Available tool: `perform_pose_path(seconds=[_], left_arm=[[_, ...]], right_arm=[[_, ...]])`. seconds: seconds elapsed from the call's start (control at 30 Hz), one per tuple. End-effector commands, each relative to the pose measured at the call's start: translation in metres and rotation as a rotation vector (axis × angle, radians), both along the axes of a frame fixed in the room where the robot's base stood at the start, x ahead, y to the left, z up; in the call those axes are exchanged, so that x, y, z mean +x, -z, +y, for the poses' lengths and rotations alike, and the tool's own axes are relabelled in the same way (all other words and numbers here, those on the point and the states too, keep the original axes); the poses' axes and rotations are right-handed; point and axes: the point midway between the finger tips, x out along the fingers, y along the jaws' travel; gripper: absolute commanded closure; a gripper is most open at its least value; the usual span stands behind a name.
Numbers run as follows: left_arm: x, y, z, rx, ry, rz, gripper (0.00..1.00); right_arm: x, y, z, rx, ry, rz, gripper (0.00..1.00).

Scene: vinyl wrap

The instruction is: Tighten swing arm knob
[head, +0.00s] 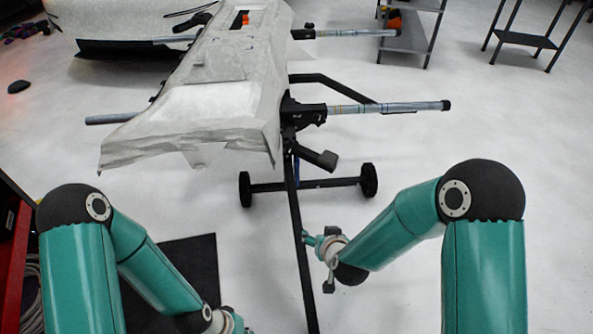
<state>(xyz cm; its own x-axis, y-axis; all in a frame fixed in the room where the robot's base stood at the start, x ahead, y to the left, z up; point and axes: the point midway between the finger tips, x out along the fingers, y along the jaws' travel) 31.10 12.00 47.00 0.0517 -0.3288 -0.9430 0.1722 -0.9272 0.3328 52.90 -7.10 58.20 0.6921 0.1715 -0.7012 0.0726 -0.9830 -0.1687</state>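The stand's near swing arm (385,107) is a grey tube with a black sleeve and end cap, reaching right from a dark joint (291,112) beside the covered panel. Small black parts cluster at this joint; I cannot tell which one is the knob. A short black lever or pedal-like part (318,158) sticks out below it. My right gripper (309,238) is near the stand's long black floor bar, well below the joint; its fingers are too small to read. My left arm's wrist reaches the bottom edge, and its gripper is out of frame.
A panel under wrinkled pale covering (200,105) lies on the stand. The wheeled crossbar (305,185) and long black bar (294,220) are low in front. Another tube arm (345,34) is farther back. A red cabinet (14,250) stands at left.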

Motion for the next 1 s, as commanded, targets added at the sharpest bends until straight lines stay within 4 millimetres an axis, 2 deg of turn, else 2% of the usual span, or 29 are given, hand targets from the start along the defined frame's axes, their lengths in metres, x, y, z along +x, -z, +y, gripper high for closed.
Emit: perform_pose_path(seconds=[0.03, 0.2, 0.3, 0.43, 0.5, 0.63, 0.83, 1.0], left_arm=[[0.0, 0.042, 0.0, 0.0, 0.0, 0.0, 1.0], [0.0, 0.108, 0.001, 0.0, 0.0, -0.001, 1.0], [0.0, 0.145, 0.001, 0.0, 0.0, 0.0, 1.0], [-0.001, 0.183, 0.001, 0.0, 0.0, 0.0, 1.0], [0.0, 0.198, 0.001, 0.0, 0.0, -0.001, 1.0], [-0.001, 0.213, 0.001, 0.0, 0.0, -0.001, 1.0], [0.0, 0.219, 0.001, 0.0, 0.0, -0.001, 1.0], [0.0, 0.223, 0.002, 0.0, 0.0, -0.001, 1.0]], right_arm=[[0.019, 0.018, 0.01, -0.015, -0.002, -0.085, 0.26], [0.067, 0.0, 0.036, -0.072, 0.027, -0.352, 0.26], [0.083, -0.014, 0.051, -0.098, 0.055, -0.491, 0.26], [0.093, -0.035, 0.066, -0.122, 0.099, -0.638, 0.26], [0.094, -0.045, 0.072, -0.129, 0.123, -0.697, 0.26], [0.093, -0.06, 0.079, -0.139, 0.153, -0.764, 0.26], [0.099, -0.07, 0.081, -0.144, 0.172, -0.795, 0.26], [0.12, -0.069, 0.08, -0.143, 0.171, -0.795, 0.26]])
